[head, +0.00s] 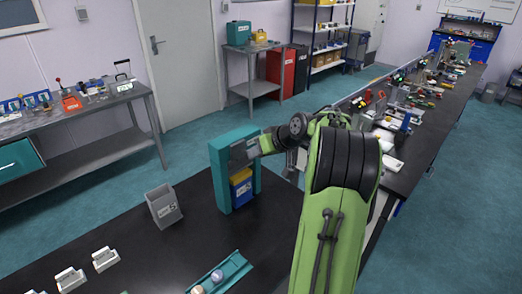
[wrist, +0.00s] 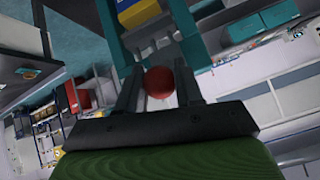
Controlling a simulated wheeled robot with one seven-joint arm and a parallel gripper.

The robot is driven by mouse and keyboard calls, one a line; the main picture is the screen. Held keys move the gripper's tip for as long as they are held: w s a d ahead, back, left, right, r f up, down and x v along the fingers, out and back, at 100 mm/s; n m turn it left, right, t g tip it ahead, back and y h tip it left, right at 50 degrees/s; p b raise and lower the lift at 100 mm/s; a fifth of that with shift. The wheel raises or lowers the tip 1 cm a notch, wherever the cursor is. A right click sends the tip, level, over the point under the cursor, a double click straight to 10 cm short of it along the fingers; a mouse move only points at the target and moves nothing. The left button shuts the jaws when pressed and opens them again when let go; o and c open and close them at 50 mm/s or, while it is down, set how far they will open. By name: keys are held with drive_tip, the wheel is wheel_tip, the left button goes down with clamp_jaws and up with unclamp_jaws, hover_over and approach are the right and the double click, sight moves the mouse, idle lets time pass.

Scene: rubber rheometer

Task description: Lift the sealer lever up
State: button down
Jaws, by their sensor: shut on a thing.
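The teal sealer (head: 219,180) stands upright on the black table, with a blue and yellow box (head: 241,190) inside its frame. My gripper (head: 254,149) reaches in from the right at its upper front; its fingertips are hard to make out there. In the wrist view my gripper (wrist: 159,90) has a red ball-shaped knob (wrist: 159,82) between its two fingers and is shut on it. I take the knob as the end of the sealer lever; the lever's shaft is hidden. The sealer's teal frame (wrist: 112,35) and the yellow part of the box (wrist: 138,12) show beyond the fingers.
A grey bin (head: 163,206) stands on the table left of the sealer. A teal tray (head: 235,272) with two balls lies in front of it. Small white holders (head: 105,259) stand at the left. A crowded long bench (head: 425,140) runs along the right. The table between bin and tray is clear.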

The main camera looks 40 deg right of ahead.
drive_tip(key=shift+w+r, duration=0.15)
drive_tip(key=shift+r, duration=0.15)
drive_tip(key=c, duration=1.1)
unclamp_jaws()
drive_tip(key=o, duration=0.3)
drive_tip(key=shift+f, duration=0.15)
drive_tip(key=p+v, duration=0.2)
drive_tip(key=v, duration=1.3)
drive_tip(key=shift+s, duration=0.35)
